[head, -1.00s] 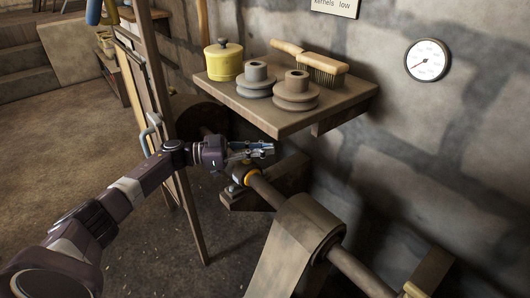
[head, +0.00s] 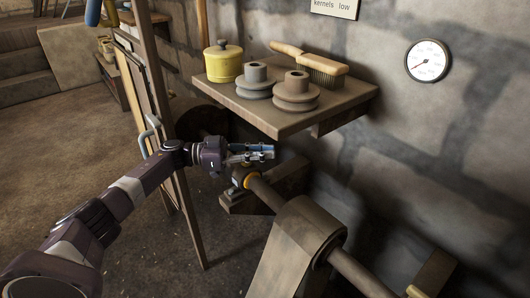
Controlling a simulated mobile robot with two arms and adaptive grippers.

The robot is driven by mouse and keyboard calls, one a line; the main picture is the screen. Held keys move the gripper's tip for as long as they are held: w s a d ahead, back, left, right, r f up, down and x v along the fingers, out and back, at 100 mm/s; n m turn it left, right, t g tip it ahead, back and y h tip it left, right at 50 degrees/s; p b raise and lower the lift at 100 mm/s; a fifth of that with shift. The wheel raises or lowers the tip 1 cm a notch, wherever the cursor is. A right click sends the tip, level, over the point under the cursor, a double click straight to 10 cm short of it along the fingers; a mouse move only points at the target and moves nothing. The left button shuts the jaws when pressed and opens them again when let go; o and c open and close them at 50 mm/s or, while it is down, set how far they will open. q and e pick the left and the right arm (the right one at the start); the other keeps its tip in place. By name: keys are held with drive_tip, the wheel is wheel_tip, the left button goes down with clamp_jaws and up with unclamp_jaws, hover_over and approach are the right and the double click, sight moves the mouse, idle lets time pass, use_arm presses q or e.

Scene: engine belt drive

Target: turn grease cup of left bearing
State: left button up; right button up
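The left bearing (head: 240,178) sits on a wooden bracket at the far end of the shaft (head: 268,193), with a yellow-orange ring (head: 250,180) beside it. My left gripper (head: 262,152) is just above this bearing, pointing right. Its fingers lie close together in this view, and I cannot tell whether they are open or shut. The grease cup of the left bearing cannot be made out; the gripper covers the space over the bearing. My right gripper is not in view.
A wooden shelf (head: 330,112) above the gripper holds a yellow pot (head: 223,64), two pulleys (head: 296,92) and a brush (head: 310,60). A belt drum (head: 307,222) sits on the shaft. A wooden post stands left of the bearing. A gauge (head: 427,61) hangs on the wall.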

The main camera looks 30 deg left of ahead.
use_arm(q)
drive_tip(key=o, duration=0.3)
drive_tip(key=shift+o, duration=0.2)
drive_tip(key=v, duration=0.8)
drive_tip(key=shift+a, duration=0.15)
drive_tip(key=shift+o, duration=0.4)
